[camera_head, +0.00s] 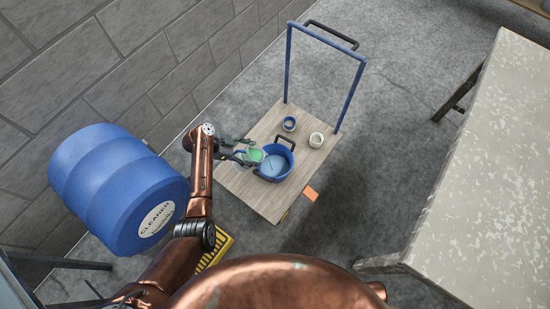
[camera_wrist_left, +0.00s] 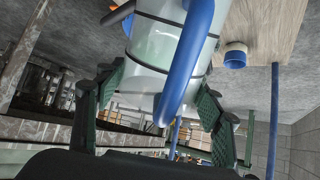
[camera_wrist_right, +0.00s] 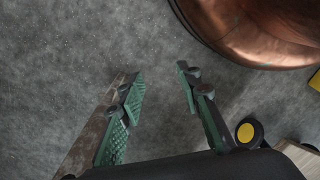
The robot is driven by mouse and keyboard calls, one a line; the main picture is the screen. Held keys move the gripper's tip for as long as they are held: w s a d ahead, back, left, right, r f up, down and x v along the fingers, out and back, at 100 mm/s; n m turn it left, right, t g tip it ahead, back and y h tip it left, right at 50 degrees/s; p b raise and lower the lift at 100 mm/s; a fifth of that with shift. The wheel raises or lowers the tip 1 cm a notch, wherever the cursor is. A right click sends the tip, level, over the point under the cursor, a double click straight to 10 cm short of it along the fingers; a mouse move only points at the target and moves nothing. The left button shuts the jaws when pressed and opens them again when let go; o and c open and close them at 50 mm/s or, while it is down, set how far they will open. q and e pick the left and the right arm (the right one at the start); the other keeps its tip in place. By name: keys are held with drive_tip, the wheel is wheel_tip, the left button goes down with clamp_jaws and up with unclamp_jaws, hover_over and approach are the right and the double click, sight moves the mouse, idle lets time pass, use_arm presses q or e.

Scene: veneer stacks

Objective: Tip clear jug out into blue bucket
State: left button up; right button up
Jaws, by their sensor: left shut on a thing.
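The clear jug (camera_head: 250,155) has a blue handle (camera_wrist_left: 190,60) and green contents. It is at the left rim of the blue bucket (camera_head: 287,151), partly overlapping it in the head view; I cannot tell how far it is tilted. The bucket has a black handle and a pale blue inside, and stands on a wooden trolley deck (camera_head: 265,205). My left gripper (camera_head: 241,153) is shut on the jug, with its fingers on either side of it in the left wrist view (camera_wrist_left: 165,100). My right gripper (camera_wrist_right: 160,85) is open and empty above grey floor.
The trolley's blue frame (camera_head: 288,60) rises at the back. A large blue drum (camera_head: 110,185) is at the left, a speckled table (camera_head: 490,170) at the right.

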use_arm(q)
drive_tip(key=shift+w+d+r, duration=0.15)
drive_tip(key=shift+w+r, duration=0.05)
drive_tip(key=shift+r, duration=0.25)
drive_tip(key=shift+d+f, duration=0.1)
drive_tip(key=shift+d, duration=0.05)
drive_tip(key=shift+s+d+f+y, duration=0.1)
drive_tip(key=shift+s+f+y, duration=0.1)
drive_tip(key=shift+y, duration=0.1)
drive_tip(key=shift+w, duration=0.2)
drive_tip(key=shift+d+y, duration=0.1)
drive_tip(key=shift+y, duration=0.2)
drive_tip(key=shift+f, duration=0.15)
use_arm(e)
drive_tip(key=shift+d+f, duration=0.1)
drive_tip(key=shift+f, duration=0.3)
use_arm(q)
drive_tip(key=shift+d, duration=0.1)
drive_tip(key=shift+y, duration=0.3)
